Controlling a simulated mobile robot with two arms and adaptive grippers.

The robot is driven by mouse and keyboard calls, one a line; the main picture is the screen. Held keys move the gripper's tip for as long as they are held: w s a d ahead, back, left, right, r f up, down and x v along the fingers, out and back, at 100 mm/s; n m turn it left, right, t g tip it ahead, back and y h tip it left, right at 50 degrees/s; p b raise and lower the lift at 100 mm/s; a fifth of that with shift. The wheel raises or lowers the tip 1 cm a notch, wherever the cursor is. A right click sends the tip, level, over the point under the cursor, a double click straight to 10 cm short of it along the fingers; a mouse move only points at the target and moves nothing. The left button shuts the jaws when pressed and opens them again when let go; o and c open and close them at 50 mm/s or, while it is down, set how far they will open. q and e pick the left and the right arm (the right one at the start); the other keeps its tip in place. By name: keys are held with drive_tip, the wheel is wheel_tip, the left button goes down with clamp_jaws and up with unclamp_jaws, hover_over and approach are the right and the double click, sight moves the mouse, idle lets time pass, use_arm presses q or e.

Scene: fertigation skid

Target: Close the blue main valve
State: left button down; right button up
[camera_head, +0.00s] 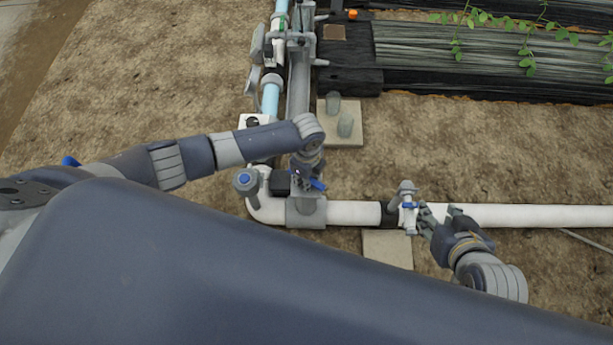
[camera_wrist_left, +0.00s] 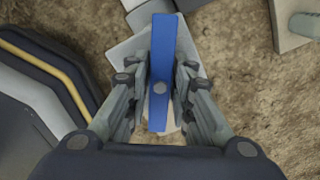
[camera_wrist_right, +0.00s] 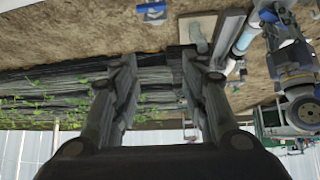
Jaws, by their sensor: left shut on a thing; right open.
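The blue main valve's handle (camera_wrist_left: 159,100) is a long flat blue lever, running nearly upright in the left wrist view. My left gripper (camera_wrist_left: 161,82) is shut on it, with one finger on each side. In the head view the blue handle (camera_head: 318,185) shows partly below my left gripper (camera_head: 306,168), above the white pipe's corner; the valve body is mostly hidden. My right gripper (camera_head: 431,220) is open, just right of a smaller valve with a blue handle (camera_head: 408,205). In the right wrist view the right gripper (camera_wrist_right: 160,62) has nothing between its fingers.
A white pipe (camera_head: 540,215) runs right along the soil. A blue-topped grey fitting (camera_head: 244,180) stands left of the main valve. A concrete pad (camera_head: 355,134) with grey posts lies behind. Black-covered beds with green plants (camera_head: 470,42) fill the back right.

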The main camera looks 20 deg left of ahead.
use_arm(q)
drive_tip(key=m, duration=0.3)
drive_tip(key=shift+s+a+f+m, duration=0.1)
drive_tip(key=shift+a+f+m, duration=0.15)
drive_tip(key=shift+m, duration=0.15)
drive_tip(key=m, duration=0.3)
drive_tip(key=shift+m, duration=1.6)
drive_tip(key=m, duration=0.3)
drive_tip(key=shift+b, duration=0.4)
use_arm(e)
drive_tip(key=w+r+t, duration=0.1)
drive_tip(key=w+a+r+t, duration=0.1)
drive_tip(key=w, duration=0.1)
drive_tip(key=shift+r, duration=0.15)
use_arm(q)
drive_tip(key=c, duration=1.3)
unclamp_jaws()
drive_tip(key=shift+d, duration=0.1)
drive_tip(key=shift+r, duration=0.15)
use_arm(e)
drive_tip(key=shift+y, duration=0.3)
